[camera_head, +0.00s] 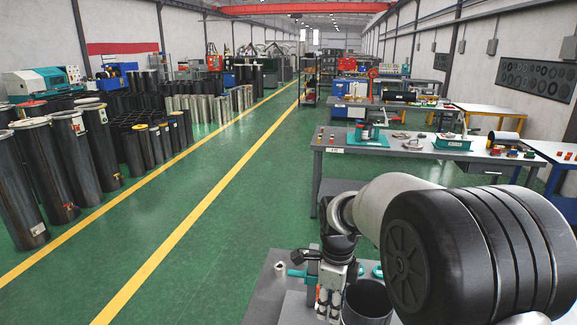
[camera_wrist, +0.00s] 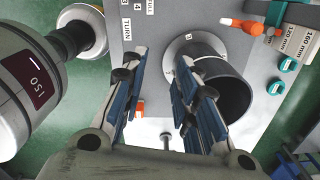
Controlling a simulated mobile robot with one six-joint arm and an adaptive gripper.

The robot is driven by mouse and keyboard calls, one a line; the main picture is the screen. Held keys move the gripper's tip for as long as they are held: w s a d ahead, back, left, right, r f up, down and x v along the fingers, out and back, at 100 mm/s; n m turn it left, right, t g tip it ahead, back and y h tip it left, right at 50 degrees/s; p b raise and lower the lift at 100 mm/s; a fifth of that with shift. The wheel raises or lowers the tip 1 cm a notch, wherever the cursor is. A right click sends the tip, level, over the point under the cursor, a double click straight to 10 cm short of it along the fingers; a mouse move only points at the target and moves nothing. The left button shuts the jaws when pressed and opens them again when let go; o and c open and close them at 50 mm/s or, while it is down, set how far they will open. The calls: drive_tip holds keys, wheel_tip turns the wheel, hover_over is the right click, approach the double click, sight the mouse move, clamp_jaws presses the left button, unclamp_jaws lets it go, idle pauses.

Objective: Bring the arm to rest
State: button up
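My gripper (camera_wrist: 160,75) points down over a grey work surface, with its two blue-padded fingers apart and nothing seen between them. In the head view my gripper (camera_head: 333,285) hangs at the lower middle, partly over the near grey bench (camera_head: 268,300). A dark open-topped cylinder (camera_head: 367,302) stands just right of it.
A long grey workbench (camera_head: 340,152) with small parts stands behind. Rows of dark flanged cylinders (camera_head: 40,175) stand at left. The green floor (camera_head: 215,195) between yellow lines is clear.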

drive_tip(key=s+d+r+n+t+b, duration=0.2)
drive_tip(key=s+r+n+b, duration=0.1)
drive_tip(key=s+r+n, duration=0.4)
drive_tip(key=s+d+f+n+t+b, duration=0.1)
drive_tip(key=s+f+n+b, duration=0.1)
drive_tip(key=s+n, duration=0.5)
drive_tip(key=s+d+f+n+t+b, duration=0.1)
drive_tip(key=s+f+n+b, duration=0.1)
drive_tip(key=s+n, duration=0.6)
drive_tip(key=s+b, duration=0.1)
drive_tip(key=s, duration=0.2)
drive_tip(key=shift+n, duration=0.3)
